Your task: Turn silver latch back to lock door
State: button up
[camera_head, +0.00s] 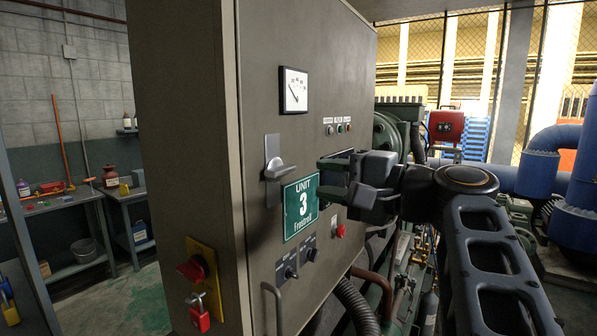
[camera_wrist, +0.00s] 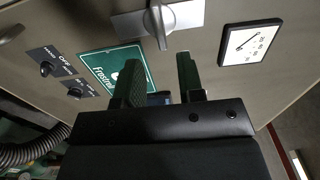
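The silver latch (camera_head: 276,170) is on the grey cabinet door (camera_head: 265,110), left of my gripper (camera_head: 326,178) in the head view. Its plate is upright and its handle sticks out sideways to the right, toward my gripper. In the wrist view the latch (camera_wrist: 158,22) lies beyond the fingertips, its handle roughly in line with the gap between them. My gripper (camera_wrist: 159,68) is open and empty, with its two green-padded fingers apart. It stands off the latch and does not touch it. The door looks closed against the cabinet.
A dial gauge (camera_head: 294,90) sits above the latch and a green Unit 3 sign (camera_head: 301,206) below right. Knobs (camera_head: 290,272) and a red button (camera_head: 340,231) are lower. A red padlock (camera_head: 199,314) hangs below a red-and-yellow switch (camera_head: 200,268). Hoses and pipes crowd the lower right.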

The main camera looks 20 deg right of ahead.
aim_at(287, 172)
jog(key=p+x, duration=0.2)
jog(key=x, duration=0.4)
jog(key=shift+w+a+r, duration=0.1)
jog(key=shift+a, duration=0.1)
jog(key=shift+w, duration=0.1)
jog(key=shift+c, duration=0.5)
grip_shut()
